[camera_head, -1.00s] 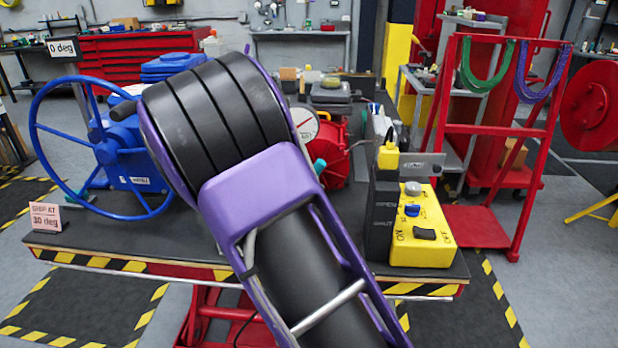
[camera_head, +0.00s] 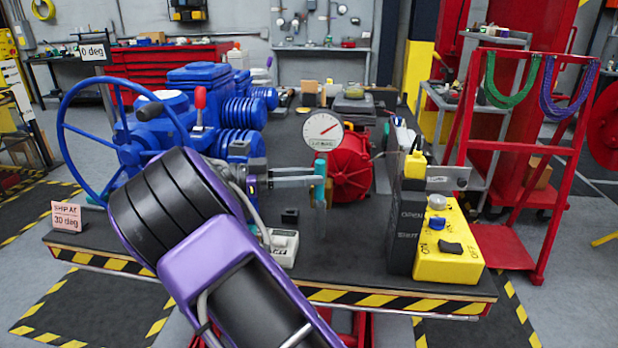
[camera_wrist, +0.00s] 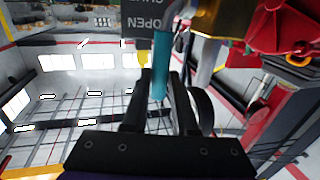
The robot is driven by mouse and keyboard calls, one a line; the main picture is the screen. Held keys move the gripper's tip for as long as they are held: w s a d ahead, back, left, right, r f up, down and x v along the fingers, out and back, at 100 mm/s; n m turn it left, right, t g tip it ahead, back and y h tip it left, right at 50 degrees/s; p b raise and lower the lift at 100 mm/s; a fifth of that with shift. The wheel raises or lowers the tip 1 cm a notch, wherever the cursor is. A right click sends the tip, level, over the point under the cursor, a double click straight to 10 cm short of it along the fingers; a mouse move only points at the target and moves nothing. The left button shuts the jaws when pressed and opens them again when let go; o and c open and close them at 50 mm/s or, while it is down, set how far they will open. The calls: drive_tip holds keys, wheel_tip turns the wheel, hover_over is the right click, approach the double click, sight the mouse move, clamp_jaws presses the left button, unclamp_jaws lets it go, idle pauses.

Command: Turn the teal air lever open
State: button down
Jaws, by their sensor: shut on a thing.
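The teal air lever (camera_head: 320,192) stands roughly upright in the head view, in front of the red round reel (camera_head: 352,170) and below the white dial gauge (camera_head: 322,130). My gripper (camera_head: 314,177) reaches it from the left, with its fingers on the lever. In the wrist view the teal lever (camera_wrist: 159,72) runs down between the two dark fingers of my gripper (camera_wrist: 161,88), which are shut on it. A brass-coloured body (camera_wrist: 222,18) is at the lever's top there. The gauge needle points to the upper right.
A blue valve actuator with a handwheel (camera_head: 62,130) stands left of my arm. A yellow control box (camera_head: 448,250) and dark panel marked OPEN (camera_head: 405,235) stand to the right. A white box (camera_head: 284,249) lies below my gripper. The bench front right is partly clear.

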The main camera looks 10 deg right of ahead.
drive_tip(key=c, duration=0.7)
unclamp_jaws()
drive_tip(key=w+a+p, duration=0.1)
drive_tip(key=a+p, duration=0.2)
drive_tip(key=a, duration=1.4)
drive_tip(key=shift+a, duration=0.2)
